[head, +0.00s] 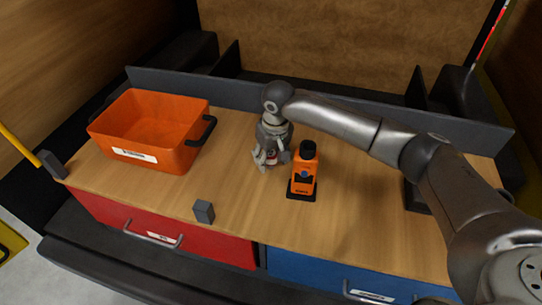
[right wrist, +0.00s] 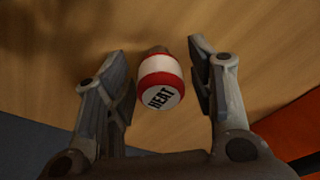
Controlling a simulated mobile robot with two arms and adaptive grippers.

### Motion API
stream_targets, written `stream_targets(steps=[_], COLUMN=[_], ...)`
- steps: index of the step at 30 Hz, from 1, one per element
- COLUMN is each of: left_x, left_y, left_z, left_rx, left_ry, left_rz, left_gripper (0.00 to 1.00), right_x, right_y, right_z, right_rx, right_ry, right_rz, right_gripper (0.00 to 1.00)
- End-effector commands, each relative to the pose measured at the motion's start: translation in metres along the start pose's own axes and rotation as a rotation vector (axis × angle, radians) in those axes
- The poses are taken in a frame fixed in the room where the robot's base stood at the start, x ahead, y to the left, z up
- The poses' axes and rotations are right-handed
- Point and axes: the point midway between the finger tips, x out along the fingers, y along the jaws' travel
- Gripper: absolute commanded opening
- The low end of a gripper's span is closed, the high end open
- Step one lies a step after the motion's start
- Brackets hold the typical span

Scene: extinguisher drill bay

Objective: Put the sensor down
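The sensor is a small red and white cylinder (right wrist: 160,82) lettered HEAT, seen end-on in the right wrist view against the wooden top. In the head view only a bit of its red (head: 271,154) shows among the fingers. My right gripper (head: 271,161) is low over the worktop. In the right wrist view its two fingers (right wrist: 158,60) stand apart on either side of the sensor, with a gap on each side. Whether the sensor touches the wood is hard to tell. My left gripper is not in view.
An orange and black device (head: 303,172) stands just right of my right gripper. An orange bin (head: 180,159) sits at the left of the bench. A small grey block (head: 204,211) is at the front edge. The wood (head: 235,180) between bin and gripper is clear.

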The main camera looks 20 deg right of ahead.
Motion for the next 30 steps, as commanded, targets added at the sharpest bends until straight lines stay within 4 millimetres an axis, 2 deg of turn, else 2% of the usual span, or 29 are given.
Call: stream_targets(steps=[11, 14, 24, 30], left_x=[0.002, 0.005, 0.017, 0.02], left_y=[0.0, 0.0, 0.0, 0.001], left_z=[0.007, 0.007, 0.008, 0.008], left_rx=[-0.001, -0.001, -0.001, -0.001], left_ry=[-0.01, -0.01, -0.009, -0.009], left_rz=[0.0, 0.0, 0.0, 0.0], left_gripper=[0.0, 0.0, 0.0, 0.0], right_x=[-0.006, -0.018, -0.09, -0.116], right_y=[0.0, 0.0, 0.0, 0.0], right_z=[-0.001, -0.002, -0.001, -0.001], right_rx=[0.0, 0.0, 0.0, 0.001], right_ry=[0.002, 0.004, 0.004, 0.002], right_rz=[0.0, 0.0, 0.0, -0.001], right_gripper=[0.53, 0.53, 0.53, 0.54])
